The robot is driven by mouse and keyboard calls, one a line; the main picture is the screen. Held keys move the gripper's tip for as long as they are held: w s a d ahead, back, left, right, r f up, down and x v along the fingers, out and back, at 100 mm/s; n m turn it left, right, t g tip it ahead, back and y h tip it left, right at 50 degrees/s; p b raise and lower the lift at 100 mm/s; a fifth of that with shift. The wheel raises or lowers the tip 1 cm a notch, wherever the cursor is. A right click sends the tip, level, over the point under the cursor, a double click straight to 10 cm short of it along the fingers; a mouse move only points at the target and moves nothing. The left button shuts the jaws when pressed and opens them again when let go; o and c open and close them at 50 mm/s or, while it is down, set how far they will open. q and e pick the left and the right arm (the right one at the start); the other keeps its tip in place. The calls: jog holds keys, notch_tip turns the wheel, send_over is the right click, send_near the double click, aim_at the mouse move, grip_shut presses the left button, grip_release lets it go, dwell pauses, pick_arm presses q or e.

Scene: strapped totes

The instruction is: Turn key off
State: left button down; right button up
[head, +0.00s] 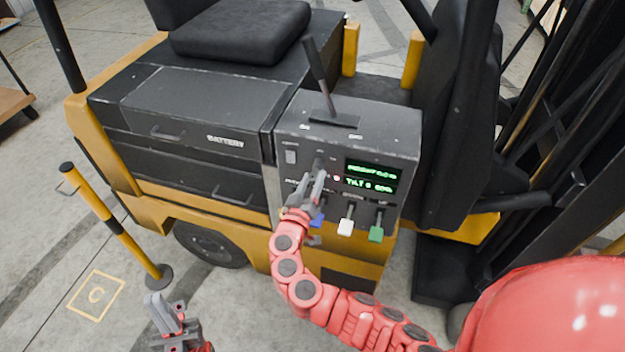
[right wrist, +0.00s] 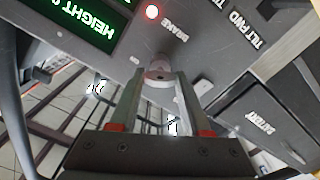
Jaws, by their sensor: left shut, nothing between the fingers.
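The key switch (head: 319,168) sits on the dark control panel (head: 345,125) of the forklift, left of the green display. In the right wrist view the round key part (right wrist: 159,70) shows between my right fingertips. My right gripper (head: 313,187) reaches the panel with its fingers open, one on each side of the key; I cannot tell whether they touch it. The key's exact angle is partly hidden by the fingers. My left gripper (head: 165,312) is shut and empty, low in the head view, well away from the panel.
The lit green display (head: 372,176) and a red lamp (right wrist: 152,12) are close to the key. Below are a blue lever (head: 317,219), a white lever (head: 346,227) and a green lever (head: 377,233). A tall black lever (head: 320,80) rises above. A yellow-black post (head: 115,225) stands left.

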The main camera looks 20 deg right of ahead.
grip_shut()
jog(key=n+b, duration=0.5)
jog(key=n, duration=0.3)
jog(key=shift+f, duration=0.1)
jog(key=shift+n+b, duration=0.5)
jog(key=shift+n, duration=1.6)
